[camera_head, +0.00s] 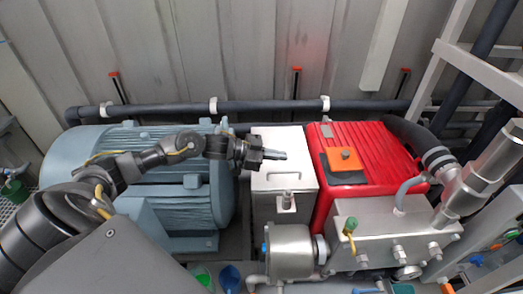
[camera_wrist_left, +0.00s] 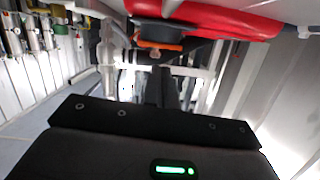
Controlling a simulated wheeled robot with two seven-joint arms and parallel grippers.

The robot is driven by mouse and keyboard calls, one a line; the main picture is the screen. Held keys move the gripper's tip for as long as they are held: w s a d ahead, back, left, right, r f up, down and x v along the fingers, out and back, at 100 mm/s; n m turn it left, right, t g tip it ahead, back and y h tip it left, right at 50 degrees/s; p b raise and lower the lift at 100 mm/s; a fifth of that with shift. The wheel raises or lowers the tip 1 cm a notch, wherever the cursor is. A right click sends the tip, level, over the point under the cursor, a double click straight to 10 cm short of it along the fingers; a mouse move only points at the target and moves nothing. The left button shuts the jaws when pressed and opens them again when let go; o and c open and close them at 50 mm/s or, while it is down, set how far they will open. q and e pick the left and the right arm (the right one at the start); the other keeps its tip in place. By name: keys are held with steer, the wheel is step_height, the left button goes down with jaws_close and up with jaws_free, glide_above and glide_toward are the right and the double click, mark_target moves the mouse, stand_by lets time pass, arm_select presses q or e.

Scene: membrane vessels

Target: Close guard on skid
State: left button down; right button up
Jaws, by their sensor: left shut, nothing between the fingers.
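The guard looks to be the pale box-like cover (camera_head: 297,177) between the blue motor and the red pump housing in the head view. It has a small handle on its surface, and its top looks flat. I cannot tell from this angle whether it is fully closed. My left gripper (camera_head: 280,154) is shut and empty. It reaches in from the left over the motor, and its fingertips are over the cover; I cannot tell whether they touch it. In the left wrist view the narrow shut fingers (camera_wrist_left: 161,92) point toward red and orange parts. My right gripper is not in view.
The large blue-grey motor (camera_head: 165,205) fills the left. The ribbed red housing (camera_head: 380,143) carries an orange cap (camera_head: 344,160) on a black plate. A steel pump block (camera_head: 385,242) stands in front. A dark pipe (camera_head: 260,106) runs along the back wall.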

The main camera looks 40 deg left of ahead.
mark_target(278, 171)
arm_select(q)
steer(key=f, duration=0.3)
steer(key=shift+w+f, duration=0.1)
steer(key=shift+w, duration=0.1)
steer(key=shift+f, duration=0.45)
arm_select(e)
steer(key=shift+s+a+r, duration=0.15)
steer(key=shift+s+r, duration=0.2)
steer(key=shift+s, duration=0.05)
arm_select(q)
steer(key=shift+s+d+f, duration=0.2)
steer(key=shift+f, duration=0.3)
steer(key=shift+s+d+f, duration=0.15)
steer(key=shift+s+f, duration=0.05)
steer(key=shift+f, duration=0.3)
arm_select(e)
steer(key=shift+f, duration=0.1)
arm_select(q)
steer(key=shift+r, duration=0.1)
